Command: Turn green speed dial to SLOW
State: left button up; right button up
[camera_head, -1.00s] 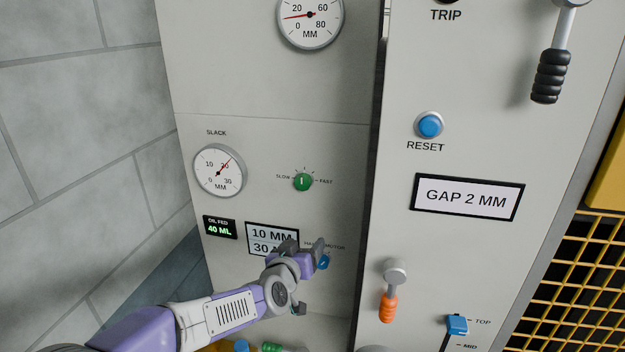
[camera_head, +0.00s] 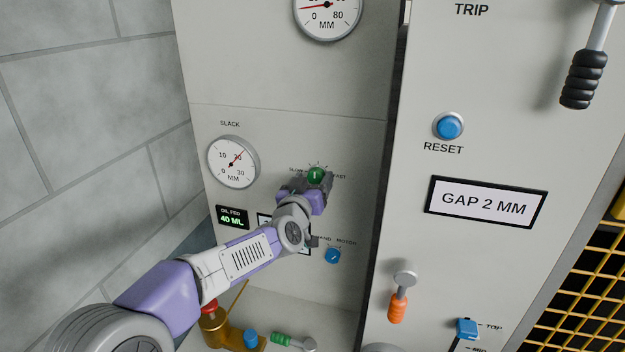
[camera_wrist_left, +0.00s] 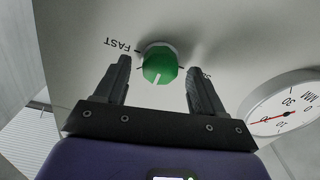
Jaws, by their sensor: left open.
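The green speed dial (camera_head: 316,174) is on the grey panel between the SLOW and FAST labels. Its white pointer mark points about straight up, between the two labels. In the left wrist view the green dial (camera_wrist_left: 159,64) shows beyond and between my fingers, with FAST at its left; the other label is mostly hidden by a finger. My left gripper (camera_head: 312,184) is open just in front of the dial, one finger to each side. In the wrist view the left gripper (camera_wrist_left: 158,85) holds nothing. My right gripper is not in view.
The slack gauge (camera_head: 233,162) is left of the dial. The blue HAND/MOTOR knob (camera_head: 333,256) is below it. An oil display (camera_head: 232,217) sits lower left. A brass fitting (camera_head: 214,325) with a red top and an orange-handled lever (camera_head: 398,300) are lower down.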

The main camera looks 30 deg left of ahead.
pick_arm(q)
jog(key=shift+w, duration=0.1)
jog(key=c, duration=1)
jog(key=shift+c, duration=0.2)
jog(key=n+b, duration=0.2)
jog(key=n, duration=0.1)
jog(key=shift+f+n+b, duration=0.15)
jog(key=shift+n+b, duration=0.15)
jog(key=shift+b, duration=0.05)
jog(key=n+b, duration=0.2)
jog(key=n, duration=0.2)
jog(key=shift+n, duration=0.3)
jog(key=n+b, duration=0.2)
jog(key=n, duration=0.3)
jog(key=shift+n+b, duration=0.75)
jog(key=shift+n, duration=1.55)
